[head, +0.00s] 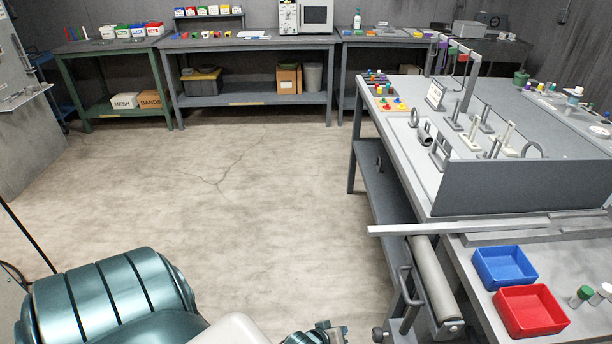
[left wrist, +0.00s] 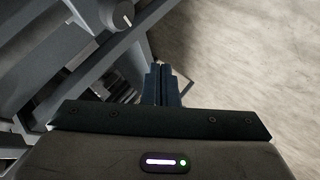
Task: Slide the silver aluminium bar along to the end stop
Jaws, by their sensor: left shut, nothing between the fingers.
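The silver aluminium bar (head: 450,227) lies near the front edge of the grey bench in the head view. Its left end sticks out past the bench edge, above a grey roller (head: 434,275). Its right end lies beside other grey strips, and I cannot tell for sure which part is the end stop. My left gripper (head: 328,333) shows only partly at the bottom edge of the head view, left of the roller and apart from the bar. In the left wrist view its fingers (left wrist: 163,72) are together with nothing between them. My right gripper is not in view.
A blue bin (head: 504,267) and a red bin (head: 531,311) stand on the lower surface in front of the bar. A lidded jar (head: 580,296) stands beside them. A grey upright panel (head: 520,186) rises behind the bar. The floor (head: 220,180) left of the bench is clear.

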